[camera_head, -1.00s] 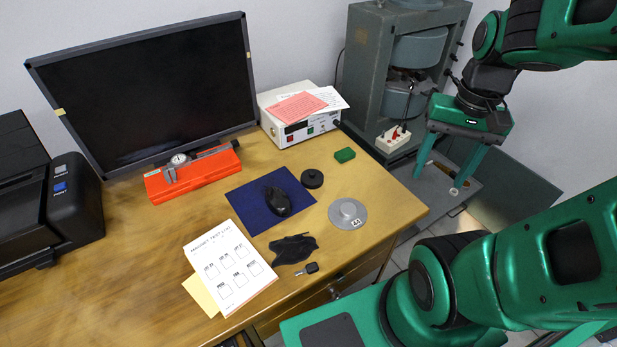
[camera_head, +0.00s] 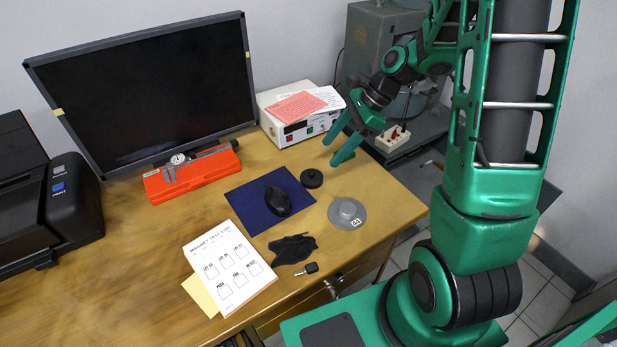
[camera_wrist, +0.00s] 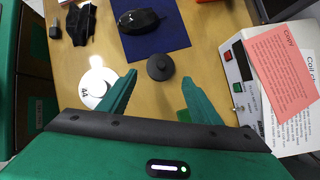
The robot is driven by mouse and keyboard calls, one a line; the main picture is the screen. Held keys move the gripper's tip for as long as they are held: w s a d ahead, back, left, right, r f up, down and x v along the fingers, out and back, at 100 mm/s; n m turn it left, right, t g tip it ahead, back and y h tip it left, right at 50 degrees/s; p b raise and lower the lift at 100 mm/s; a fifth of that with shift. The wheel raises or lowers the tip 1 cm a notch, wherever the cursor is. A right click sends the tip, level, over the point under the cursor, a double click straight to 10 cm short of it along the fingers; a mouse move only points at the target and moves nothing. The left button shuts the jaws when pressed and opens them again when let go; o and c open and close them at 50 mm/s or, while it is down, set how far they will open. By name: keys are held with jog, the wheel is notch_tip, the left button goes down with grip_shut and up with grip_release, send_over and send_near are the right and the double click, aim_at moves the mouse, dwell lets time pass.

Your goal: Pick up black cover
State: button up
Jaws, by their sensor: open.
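A small round black cover (camera_head: 312,178) with a knob-like centre lies on the wooden desk, just right of the blue mat. It also shows in the wrist view (camera_wrist: 160,67), a little beyond the gap between my fingertips. My gripper (camera_head: 334,150) is open and empty, above the desk behind and slightly right of the cover, fingers pointing down and left. In the wrist view my gripper (camera_wrist: 158,82) has its two green fingers spread wide apart. Nothing touches the cover.
A grey disc (camera_head: 347,213) stands close right of the cover. A black mouse (camera_head: 277,201) rests on the blue mat (camera_head: 246,203). A black crumpled piece (camera_head: 293,249) lies nearer. A white box (camera_head: 306,131) stands behind.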

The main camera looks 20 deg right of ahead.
aim_at(312, 172)
jog(key=x, duration=1.1)
jog(key=shift+w+a+r, duration=0.1)
jog(key=shift+w+a, duration=0.05)
jog(key=c, duration=0.7)
